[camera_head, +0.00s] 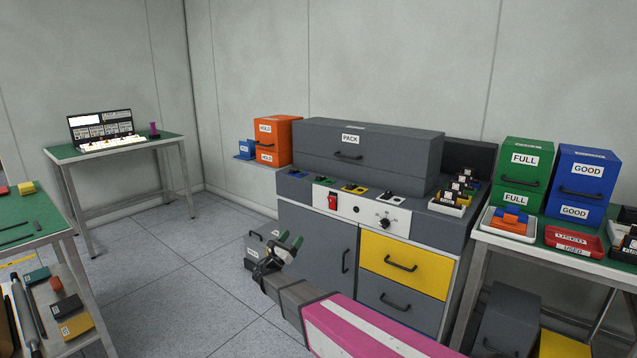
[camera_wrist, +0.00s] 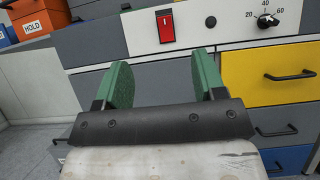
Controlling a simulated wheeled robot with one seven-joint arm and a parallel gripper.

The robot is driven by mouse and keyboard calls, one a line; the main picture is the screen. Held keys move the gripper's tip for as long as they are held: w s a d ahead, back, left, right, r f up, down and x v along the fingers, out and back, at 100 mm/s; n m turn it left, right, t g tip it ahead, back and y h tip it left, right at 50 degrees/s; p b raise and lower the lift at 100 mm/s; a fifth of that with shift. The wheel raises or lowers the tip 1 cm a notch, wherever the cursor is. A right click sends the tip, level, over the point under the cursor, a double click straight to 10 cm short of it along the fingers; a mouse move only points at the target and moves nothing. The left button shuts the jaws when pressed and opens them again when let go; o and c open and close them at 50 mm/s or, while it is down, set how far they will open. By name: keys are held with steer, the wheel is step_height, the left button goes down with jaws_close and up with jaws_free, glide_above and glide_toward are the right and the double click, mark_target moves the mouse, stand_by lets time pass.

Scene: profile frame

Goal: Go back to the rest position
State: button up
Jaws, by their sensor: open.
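My gripper (camera_head: 291,241) is open and empty in the head view, at the end of my pink and grey arm. It is in the air in front of the grey workstation's cabinet door (camera_head: 318,236). In the wrist view my gripper's two green fingers (camera_wrist: 161,84) stand apart with nothing between them. The grey front of the workstation and the red switch (camera_wrist: 165,27) show beyond the fingers. No object is held.
A yellow drawer (camera_head: 404,265) is shut at the workstation's right. The grey PACK box (camera_head: 372,152) stands on top. An orange HOLD box (camera_head: 278,140) is at its left. Green-topped tables stand at left (camera_head: 22,214) and right (camera_head: 611,262). The floor (camera_head: 184,262) between is clear.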

steer(key=s+d+f+m+g, duration=0.2)
steer(key=s+d+m+g, duration=0.15)
steer(key=d, duration=0.45)
steer(key=s+d+f+m+g+y, duration=0.1)
steer(key=s+d+f+m+g, duration=0.15)
steer(key=d+m+g, duration=0.4)
steer(key=s+d+f+m+g, duration=0.2)
steer(key=d+f+m+g, duration=0.1)
steer(key=d, duration=0.7)
steer(key=s+d+f+m+g+y, duration=0.2)
steer(key=s+m+g+y, duration=0.1)
steer(key=s+m+y, duration=0.4)
steer(key=s+d+f+m+g+y, duration=0.2)
steer(key=s+m+y, duration=0.4)
steer(key=s, duration=0.5)
steer(key=shift+d+f+m+g+y, duration=0.15)
steer(key=shift+d+m+g+y, duration=0.35)
steer(key=shift+m, duration=0.7)
steer(key=shift+d, duration=0.1)
